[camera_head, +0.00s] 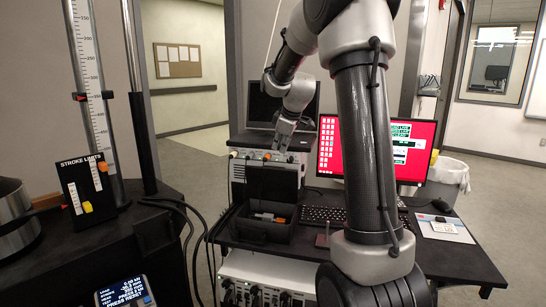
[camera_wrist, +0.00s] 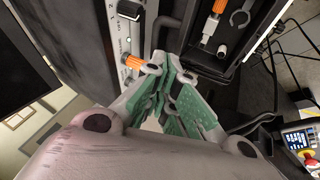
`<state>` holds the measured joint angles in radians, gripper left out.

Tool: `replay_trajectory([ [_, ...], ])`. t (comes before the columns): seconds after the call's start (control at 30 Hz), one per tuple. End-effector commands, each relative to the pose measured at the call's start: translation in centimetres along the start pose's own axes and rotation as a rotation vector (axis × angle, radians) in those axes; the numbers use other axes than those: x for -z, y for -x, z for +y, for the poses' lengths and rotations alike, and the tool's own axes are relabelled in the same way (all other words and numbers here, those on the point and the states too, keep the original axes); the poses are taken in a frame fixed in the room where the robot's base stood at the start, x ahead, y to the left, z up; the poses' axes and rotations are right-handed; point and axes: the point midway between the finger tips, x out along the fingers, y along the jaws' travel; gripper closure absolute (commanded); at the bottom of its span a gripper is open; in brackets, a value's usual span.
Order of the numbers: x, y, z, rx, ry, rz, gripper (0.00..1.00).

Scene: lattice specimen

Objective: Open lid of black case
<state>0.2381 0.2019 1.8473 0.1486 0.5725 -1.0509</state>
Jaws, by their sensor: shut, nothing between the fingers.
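The black case (camera_head: 262,231) stands on the cart in the head view. Its lid (camera_head: 272,183) is raised and stands about upright at the back, so the inside shows. Small orange and grey tools lie in the case, which also shows at the upper right of the wrist view (camera_wrist: 236,48). My gripper (camera_head: 279,147) is above the lid's top edge, in front of the grey instrument. In the wrist view my gripper (camera_wrist: 170,70), with green finger pads, is shut and empty. It is close to the lid; I cannot tell whether they touch.
A grey instrument (camera_head: 240,156) with orange knobs stands right behind the lid. A keyboard (camera_head: 322,215) and a red-screened monitor (camera_head: 331,160) are to the right of the case. Cables hang at the cart's left. A black test frame with a stroke scale (camera_head: 88,70) stands farther left.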

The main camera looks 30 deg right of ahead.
Motion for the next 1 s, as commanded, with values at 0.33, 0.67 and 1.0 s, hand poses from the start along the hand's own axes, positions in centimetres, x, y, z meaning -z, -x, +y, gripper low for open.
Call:
replay_trajectory([
  [0.33,-0.1,-6.1,-0.1,0.006,-0.001,-0.003,1.0],
  [0.67,0.0,-9.3,-0.1,0.004,-0.001,-0.001,1.0],
  [1.0,0.0,-9.4,0.0,0.003,-0.001,-0.001,1.0],
])
